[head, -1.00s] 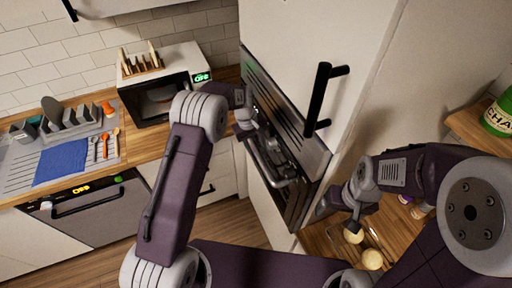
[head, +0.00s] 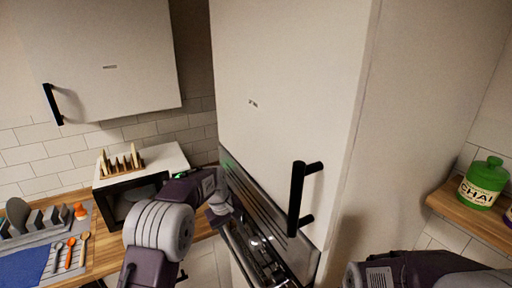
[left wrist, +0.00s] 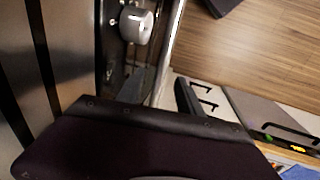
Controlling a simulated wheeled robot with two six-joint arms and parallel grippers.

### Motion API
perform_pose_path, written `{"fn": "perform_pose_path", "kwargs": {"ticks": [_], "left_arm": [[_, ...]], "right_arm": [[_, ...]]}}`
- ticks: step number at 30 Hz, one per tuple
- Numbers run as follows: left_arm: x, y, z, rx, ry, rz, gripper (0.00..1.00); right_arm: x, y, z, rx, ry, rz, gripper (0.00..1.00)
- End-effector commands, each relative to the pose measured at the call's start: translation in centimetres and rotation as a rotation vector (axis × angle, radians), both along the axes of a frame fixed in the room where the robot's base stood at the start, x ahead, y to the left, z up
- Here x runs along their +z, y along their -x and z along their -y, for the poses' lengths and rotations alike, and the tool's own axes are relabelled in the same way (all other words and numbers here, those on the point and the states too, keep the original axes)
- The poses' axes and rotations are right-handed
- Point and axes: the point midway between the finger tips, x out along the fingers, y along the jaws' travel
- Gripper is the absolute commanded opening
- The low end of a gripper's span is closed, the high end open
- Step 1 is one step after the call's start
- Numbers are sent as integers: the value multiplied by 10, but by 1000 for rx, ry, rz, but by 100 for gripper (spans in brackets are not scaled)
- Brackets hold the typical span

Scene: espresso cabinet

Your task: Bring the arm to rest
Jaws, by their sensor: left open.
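My left arm comes up from the bottom of the head view. Its gripper (head: 226,212) is open and empty, close in front of the built-in espresso machine (head: 262,235) in the tall white cabinet. In the left wrist view, the two dark fingers of my left gripper (left wrist: 162,92) stand apart, beside the machine's metal front and its round silver knob (left wrist: 137,26). Whether a finger touches the machine I cannot tell.
The cabinet's black handle (head: 297,200) juts out right of the left gripper. A microwave (head: 130,195) with a toast rack (head: 121,161) on it stands on the left counter. A green chai jar (head: 483,183) stands on a shelf at right. Wooden floor (left wrist: 245,45) lies clear.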

Motion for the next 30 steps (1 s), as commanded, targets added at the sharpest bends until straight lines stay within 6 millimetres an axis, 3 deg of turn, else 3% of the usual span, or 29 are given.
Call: {"fn": "perform_pose_path", "kwargs": {"ticks": [1,2,4,8,12,18,21,23,25,30], "left_arm": [[-3,-4,-3,7,3,42,43],[-2,-1,-5,11,5,55,43],[-12,23,-14,20,-3,49,43],[-37,73,-31,2,-37,37,43],[-81,137,-48,-83,-88,27,43],[-139,233,-67,-288,-159,-2,43],[-157,266,-71,-395,-178,-23,43],[-164,271,-73,-463,-193,-11,43],[-162,261,-73,-508,-206,29,43],[-162,261,-73,-523,-208,31,43]], "right_arm": [[-25,0,0,0,0,-1,83],[-35,0,0,0,0,-1,83],[-60,0,0,0,0,-1,83],[-90,0,0,0,0,-1,83],[-119,0,0,0,0,-1,83],[-134,0,0,0,0,-1,83],[-130,0,0,0,0,0,83],[-130,0,0,0,0,0,83],[-130,0,0,0,0,0,83],[-130,0,0,0,0,0,83]]}}
